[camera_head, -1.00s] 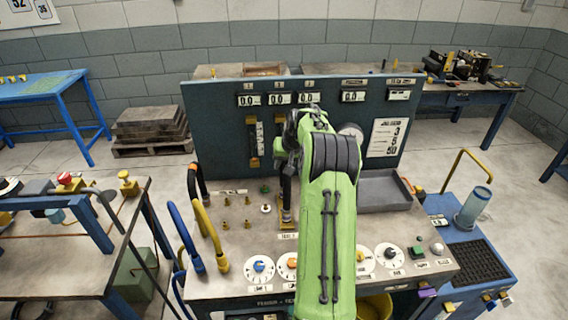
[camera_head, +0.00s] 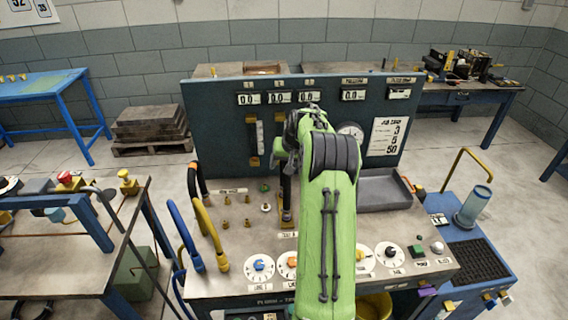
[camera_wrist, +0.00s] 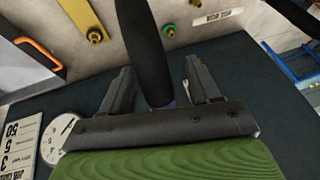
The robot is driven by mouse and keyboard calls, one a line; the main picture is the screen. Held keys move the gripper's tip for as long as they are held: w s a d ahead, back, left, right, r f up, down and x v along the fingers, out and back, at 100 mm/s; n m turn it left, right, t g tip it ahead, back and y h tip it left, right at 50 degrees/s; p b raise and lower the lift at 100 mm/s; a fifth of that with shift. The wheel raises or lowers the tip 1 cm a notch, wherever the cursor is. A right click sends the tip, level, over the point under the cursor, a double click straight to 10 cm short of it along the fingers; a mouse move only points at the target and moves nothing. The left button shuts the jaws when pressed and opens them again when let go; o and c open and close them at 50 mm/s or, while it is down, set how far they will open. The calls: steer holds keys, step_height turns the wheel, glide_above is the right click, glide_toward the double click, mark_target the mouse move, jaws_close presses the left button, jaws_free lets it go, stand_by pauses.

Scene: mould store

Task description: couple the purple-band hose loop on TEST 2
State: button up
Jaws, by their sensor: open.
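My gripper (camera_wrist: 158,88) is open, with one finger on either side of a black hose (camera_wrist: 147,40). A purple band (camera_wrist: 168,104) shows at the hose's near end, low between the fingers; I cannot tell whether either finger touches it. In the head view my gripper (camera_head: 288,150) is partly hidden by my green arm, above the bench near the back panel. A dark upright length (camera_head: 286,188) shows below it, over a yellow plate (camera_head: 287,217) behind the TEST 2 label (camera_head: 288,235). Whether the hose's lower end is seated there is unclear.
Black, blue and yellow hose loops (camera_head: 206,232) stand at the bench's left. Several brass fittings (camera_head: 226,224) and a green one (camera_head: 264,187) are left of the plate. Dials (camera_head: 259,267) line the front. The upright panel (camera_head: 222,140) closes the back; a grey tray (camera_head: 384,190) is right.

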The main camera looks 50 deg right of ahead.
steer(key=p+v, duration=0.1)
steer(key=v, duration=1.4)
steer(key=shift+s+r, duration=0.15)
steer(key=shift+r, duration=0.2)
steer(key=shift+a, duration=0.15)
